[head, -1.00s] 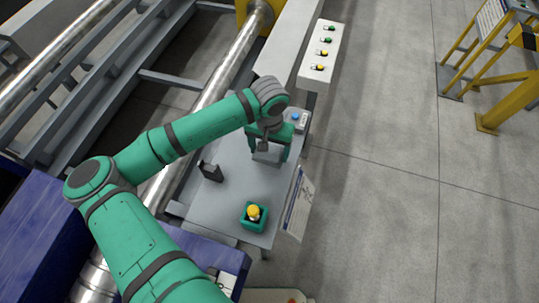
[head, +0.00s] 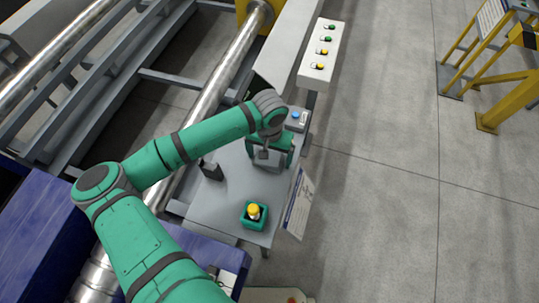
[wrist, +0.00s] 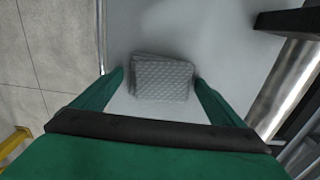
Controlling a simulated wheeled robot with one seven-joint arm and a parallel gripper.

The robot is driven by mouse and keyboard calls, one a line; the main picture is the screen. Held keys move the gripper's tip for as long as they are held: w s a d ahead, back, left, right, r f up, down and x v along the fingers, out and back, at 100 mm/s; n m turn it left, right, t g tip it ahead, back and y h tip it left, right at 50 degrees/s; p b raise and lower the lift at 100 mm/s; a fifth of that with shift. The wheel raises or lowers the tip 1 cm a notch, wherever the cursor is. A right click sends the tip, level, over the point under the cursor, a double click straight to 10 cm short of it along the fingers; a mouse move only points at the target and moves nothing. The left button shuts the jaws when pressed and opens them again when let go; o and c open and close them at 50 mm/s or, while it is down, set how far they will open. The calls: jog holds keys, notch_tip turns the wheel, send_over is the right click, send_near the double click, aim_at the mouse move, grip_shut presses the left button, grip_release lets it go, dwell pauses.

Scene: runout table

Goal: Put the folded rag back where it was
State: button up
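The folded rag (wrist: 162,80) is grey with a quilted pattern. It sits between the two green fingers of my gripper (wrist: 160,82), its edges close against the fingertips. In the head view the rag (head: 270,164) is a small grey patch under my gripper (head: 269,157), partly hidden by the fingers. My gripper is low over the grey side table (head: 225,205), fingers pointing down, and looks shut on the rag. I cannot tell whether the rag's underside touches the table.
A dark upright holder (head: 211,169) stands left of my gripper. A teal box with a yellow button (head: 253,213) is near the table's front edge. A grey box with a blue button (head: 297,119) is behind. A sheet (head: 299,205) hangs at the right edge. A steel roller runs along the left.

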jog(key=shift+r, duration=0.15)
notch_tip(320, 180, up, 12)
dwell(0.6)
dwell(0.4)
